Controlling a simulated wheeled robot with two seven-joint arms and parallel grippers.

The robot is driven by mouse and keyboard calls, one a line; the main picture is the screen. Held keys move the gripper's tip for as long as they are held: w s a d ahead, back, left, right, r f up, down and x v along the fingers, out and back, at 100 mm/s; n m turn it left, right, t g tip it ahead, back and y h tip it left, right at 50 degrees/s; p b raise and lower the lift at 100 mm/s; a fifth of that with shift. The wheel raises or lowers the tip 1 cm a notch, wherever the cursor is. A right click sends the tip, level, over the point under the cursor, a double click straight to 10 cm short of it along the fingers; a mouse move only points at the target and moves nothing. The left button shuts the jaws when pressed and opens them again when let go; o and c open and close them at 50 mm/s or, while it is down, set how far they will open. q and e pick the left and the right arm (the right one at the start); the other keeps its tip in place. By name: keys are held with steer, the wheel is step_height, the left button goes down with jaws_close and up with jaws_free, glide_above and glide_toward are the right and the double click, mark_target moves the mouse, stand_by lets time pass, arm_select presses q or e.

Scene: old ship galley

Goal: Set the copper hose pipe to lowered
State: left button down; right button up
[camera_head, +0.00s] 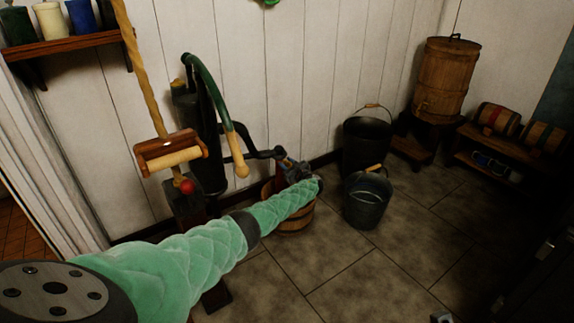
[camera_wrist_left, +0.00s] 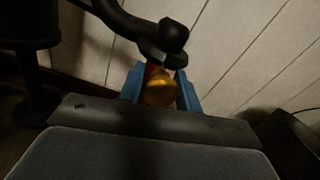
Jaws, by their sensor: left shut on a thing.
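The copper hose pipe (camera_wrist_left: 159,88) shows in the left wrist view as a short orange-copper piece below the end of a black spout (camera_wrist_left: 172,36). My left gripper (camera_wrist_left: 160,94) has its blue fingers on either side of it and is shut on it. In the head view my left arm reaches to the spout's end, and the left gripper (camera_head: 296,172) is small and dark there, above a wooden tub. The copper piece is hard to make out in the head view. My right gripper is not in view.
The black pump has a curved green handle with a wooden grip (camera_head: 238,158). The wooden tub (camera_head: 293,218) stands beneath my left wrist. Two dark buckets (camera_head: 366,203) stand to its right. A barrel (camera_head: 446,80) and low bench are farther right.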

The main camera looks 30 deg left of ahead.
arm_select(q)
steer(key=shift+s+f, duration=0.1)
steer(key=shift+f, duration=0.2)
steer(key=c, duration=1.3)
jaws_free()
steer(key=o, duration=0.3)
steer(key=shift+o, duration=0.2)
steer(key=shift+r, duration=0.1)
steer(key=shift+d, duration=0.15)
